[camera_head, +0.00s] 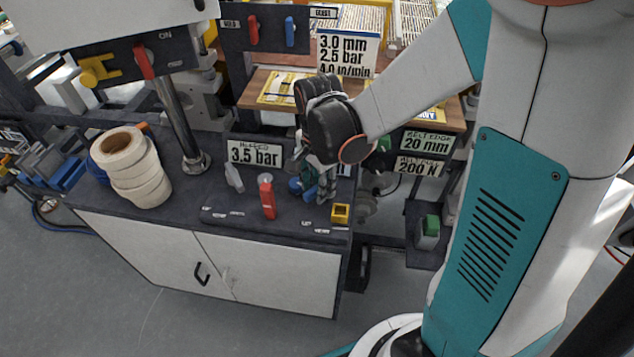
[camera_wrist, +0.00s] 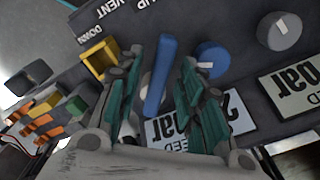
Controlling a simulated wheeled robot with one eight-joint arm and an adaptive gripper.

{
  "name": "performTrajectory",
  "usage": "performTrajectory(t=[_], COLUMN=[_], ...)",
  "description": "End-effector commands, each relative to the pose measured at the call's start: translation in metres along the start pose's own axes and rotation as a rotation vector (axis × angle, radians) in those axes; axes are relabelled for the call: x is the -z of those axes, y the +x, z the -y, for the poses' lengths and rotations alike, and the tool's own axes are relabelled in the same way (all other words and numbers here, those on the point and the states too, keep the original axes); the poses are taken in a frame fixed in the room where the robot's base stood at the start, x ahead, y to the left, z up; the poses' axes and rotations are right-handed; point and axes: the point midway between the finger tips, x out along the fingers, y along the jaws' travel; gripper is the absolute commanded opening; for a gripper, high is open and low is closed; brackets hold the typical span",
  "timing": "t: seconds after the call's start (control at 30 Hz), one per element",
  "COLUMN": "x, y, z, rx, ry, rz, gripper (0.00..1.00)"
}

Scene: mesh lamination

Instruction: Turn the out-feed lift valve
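A blue lever (camera_wrist: 160,76), apparently the out-feed lift valve's handle, stands on the dark panel in the wrist view. Labels reading UP, VENT and DOWN lie beyond it. My gripper (camera_wrist: 157,88) has its teal fingers apart, one on each side of the lever. A gap shows on at least part of both sides; I cannot tell whether either finger touches. In the head view my gripper (camera_head: 323,184) points down at the right part of the bench top, and the arm and fingers mostly hide the lever.
A blue round knob (camera_wrist: 211,58) and a grey knob (camera_wrist: 280,31) sit right of the fingers. A yellow square fitting (camera_wrist: 99,59) is close on the left. A red lever (camera_head: 267,196) and a stack of cream rolls (camera_head: 131,166) stand on the bench.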

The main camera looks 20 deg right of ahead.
Motion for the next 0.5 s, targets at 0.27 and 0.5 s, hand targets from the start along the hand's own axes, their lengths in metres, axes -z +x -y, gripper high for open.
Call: performTrajectory(t=[0.27,0.5], x=[0.0000,0.0000], y=[-0.0004,-0.0005], z=[-0.0002,-0.0002], rx=[0.000,0.000], ry=[0.000,-0.001], rz=[0.000,0.000], gripper=[0.08,0.00])
